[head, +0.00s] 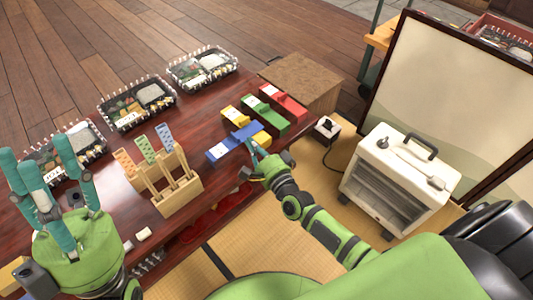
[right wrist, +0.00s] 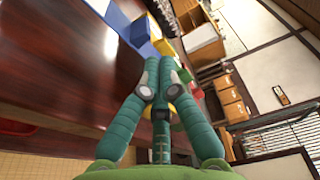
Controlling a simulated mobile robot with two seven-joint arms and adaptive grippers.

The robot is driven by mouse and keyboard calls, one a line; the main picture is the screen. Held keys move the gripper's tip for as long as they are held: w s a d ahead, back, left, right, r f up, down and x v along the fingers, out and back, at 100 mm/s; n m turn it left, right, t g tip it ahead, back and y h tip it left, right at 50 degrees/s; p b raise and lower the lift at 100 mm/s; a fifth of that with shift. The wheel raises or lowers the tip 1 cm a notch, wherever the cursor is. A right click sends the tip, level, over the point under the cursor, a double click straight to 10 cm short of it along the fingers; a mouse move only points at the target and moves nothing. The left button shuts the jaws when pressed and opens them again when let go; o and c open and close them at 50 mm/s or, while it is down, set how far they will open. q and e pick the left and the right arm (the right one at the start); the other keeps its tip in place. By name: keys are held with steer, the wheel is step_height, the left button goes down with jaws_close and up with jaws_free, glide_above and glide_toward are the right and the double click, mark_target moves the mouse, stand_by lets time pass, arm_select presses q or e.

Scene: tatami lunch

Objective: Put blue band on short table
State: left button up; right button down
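The blue band (head: 225,149) is a long blue piece with a white label, lying near the right end of the dark red table (head: 205,120). It also shows beyond the fingertips in the right wrist view (right wrist: 140,32). My right gripper (head: 252,160) is at the blue band's near side, its fingertips very close to it or touching. Its fingers converge in the right wrist view (right wrist: 158,70); whether they hold the band is unclear. A low brown table or box (head: 305,75) stands beyond the red table's right end. My left gripper (head: 46,178) is open and empty at the left.
Yellow (head: 236,116), green (head: 266,117) and red (head: 285,103) pieces lie near the blue band. A wooden rack (head: 178,195) with colored strips stands left of it. Clear bento boxes (head: 137,103) line the far edge. A white heater (head: 400,178) stands at the right.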

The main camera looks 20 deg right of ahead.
mark_target(236, 145)
steer(key=shift+w+a, duration=0.35)
steer(key=shift+a, duration=0.1)
steer(key=w+a, duration=0.2)
steer(key=a, duration=0.1)
steer(key=shift+w+a, duration=0.2)
steer(key=shift+w, duration=0.05)
steer(key=shift+s+d, duration=0.1)
